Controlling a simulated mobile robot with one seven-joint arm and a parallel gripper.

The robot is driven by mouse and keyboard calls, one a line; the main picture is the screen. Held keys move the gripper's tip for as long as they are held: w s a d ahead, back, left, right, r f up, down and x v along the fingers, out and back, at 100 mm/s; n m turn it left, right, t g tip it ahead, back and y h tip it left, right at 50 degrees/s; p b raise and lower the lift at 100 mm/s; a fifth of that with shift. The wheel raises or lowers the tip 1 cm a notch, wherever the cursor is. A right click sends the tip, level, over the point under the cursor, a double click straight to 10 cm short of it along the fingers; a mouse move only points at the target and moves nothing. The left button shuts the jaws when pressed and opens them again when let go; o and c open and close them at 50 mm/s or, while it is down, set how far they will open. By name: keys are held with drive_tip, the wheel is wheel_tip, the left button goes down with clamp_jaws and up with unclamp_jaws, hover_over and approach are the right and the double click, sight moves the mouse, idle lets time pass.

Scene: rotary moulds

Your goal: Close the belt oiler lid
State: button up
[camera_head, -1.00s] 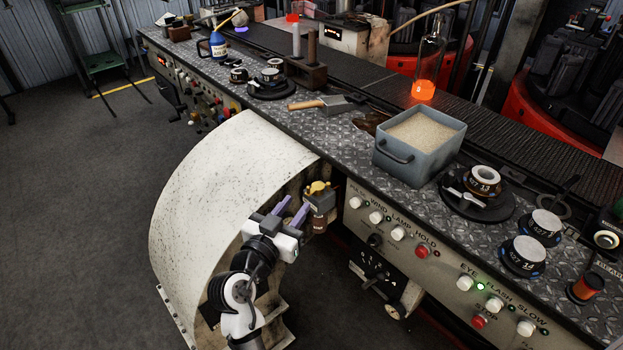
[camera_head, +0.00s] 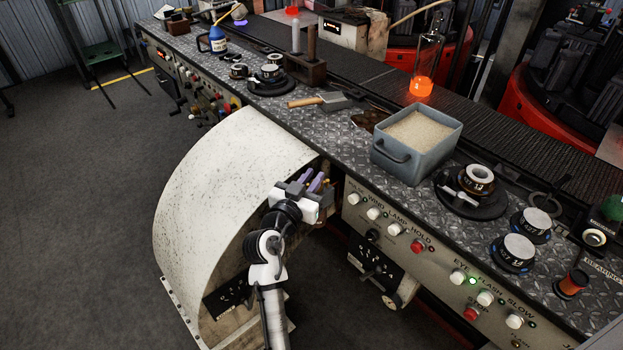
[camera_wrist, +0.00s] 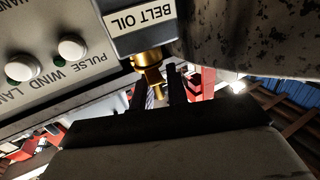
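The belt oiler (camera_wrist: 142,28) is a grey box with a white BELT OIL label, upside down in the wrist view. In the head view my gripper (camera_head: 314,183) is at the console's front edge beside the white curved guard and hides most of the oiler. The lid's angle is not clear.
The white curved guard (camera_head: 225,180) stands just left of my gripper. The console front (camera_head: 440,262) with buttons lies to the right. A grey sand bin (camera_head: 414,146) sits on the tread-plate bench above. Open floor lies to the left.

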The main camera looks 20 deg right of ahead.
clamp_jaws()
drive_tip(key=b, duration=0.2)
drive_tip(key=shift+w+f+m+g+h+b, duration=0.1)
drive_tip(key=shift+f+m+g+h+b, duration=0.15)
drive_tip(key=shift+m+g+h+b, duration=0.05)
drive_tip(key=shift+w+m+g+h+b, duration=0.15)
drive_tip(key=shift+m+g+h+b, duration=0.2)
drive_tip(key=shift+b, duration=0.65)
drive_tip(key=shift+r+g+b, duration=0.2)
drive_tip(key=shift+g+b, duration=0.15)
drive_tip(key=shift+r, duration=0.1)
drive_tip(key=shift+o, duration=1.9)
unclamp_jaws()
